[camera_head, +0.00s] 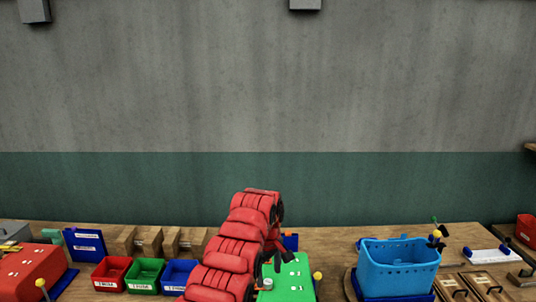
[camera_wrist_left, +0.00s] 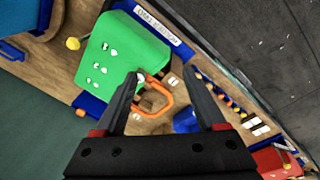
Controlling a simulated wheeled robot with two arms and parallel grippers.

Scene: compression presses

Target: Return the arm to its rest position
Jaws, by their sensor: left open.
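My left arm rises from the bottom middle of the head view as red padded links and bends over. Its dark left gripper (camera_head: 281,262) shows small beside the green box (camera_head: 291,283). In the left wrist view, the two dark fingers of the left gripper (camera_wrist_left: 160,75) are spread apart with nothing held between them. The green box (camera_wrist_left: 115,58) lies beyond the left finger. An orange loop handle (camera_wrist_left: 156,98) shows between the fingers; I cannot tell whether they clear it in depth. My right gripper is in neither view.
A blue basket (camera_head: 398,268) stands right of the arm on the wooden bench (camera_head: 335,240). Red (camera_head: 110,272), green (camera_head: 146,274) and blue (camera_head: 181,273) bins stand left of the arm. A red box (camera_head: 30,272) is at far left. The wall behind is bare.

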